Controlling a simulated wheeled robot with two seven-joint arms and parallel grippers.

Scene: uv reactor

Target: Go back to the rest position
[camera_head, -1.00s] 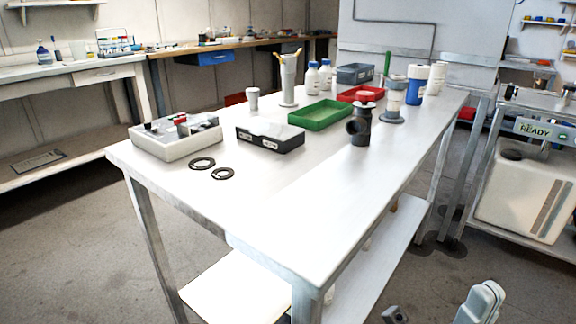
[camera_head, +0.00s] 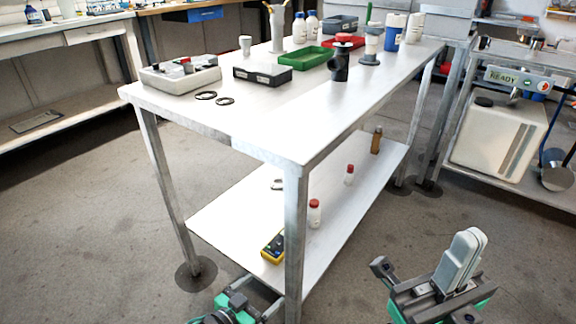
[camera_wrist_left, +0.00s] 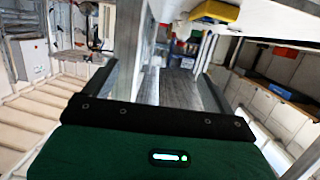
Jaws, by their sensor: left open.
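My left gripper (camera_head: 252,297) is at the bottom of the head view, low in front of the table's near leg. In the left wrist view (camera_wrist_left: 155,85) its two fingers stand wide apart with nothing between them. My right gripper (camera_head: 428,285) is at the lower right, in front of the table's right side. A pale grey rounded piece (camera_head: 460,260) stands up at it; I cannot tell whether the fingers hold it.
The white table (camera_head: 240,125) bears trays, bottles and a black pipe fitting (camera_head: 339,62). Its lower shelf (camera_head: 220,218) holds a yellow meter (camera_head: 272,245) and small bottles. A cart with a pale tank (camera_head: 495,135) stands right. Floor is clear between table and cart.

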